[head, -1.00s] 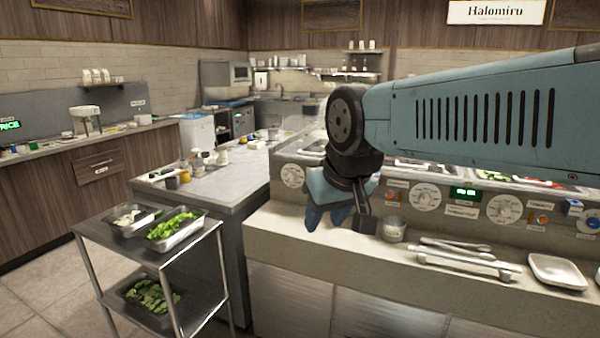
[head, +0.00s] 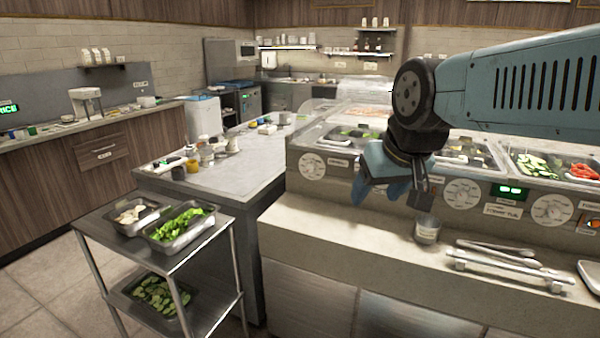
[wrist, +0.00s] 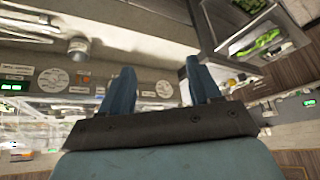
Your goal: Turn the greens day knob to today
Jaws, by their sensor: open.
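A row of pale round dial knobs sits on the front panel of the sauce-well counter (head: 300,240). The left dial (head: 313,166) is unobstructed in the head view, the middle dial (head: 463,193) is right of my gripper, and the right dial (head: 552,210) is further along. Their labels are too small to read, so I cannot tell which is the greens knob or its day. My gripper (head: 379,191) is open and empty, in front of the panel between the left and middle dials. In the wrist view a dial (wrist: 165,89) shows between the blue fingers, apart from them.
A steel cup (head: 427,229) and tongs on a rack (head: 510,270) stand on the ledge beside my gripper. A cart (head: 190,256) with food trays is at left. Several jars stand on the grey side counter (head: 225,180). Bare ledge lies below my gripper.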

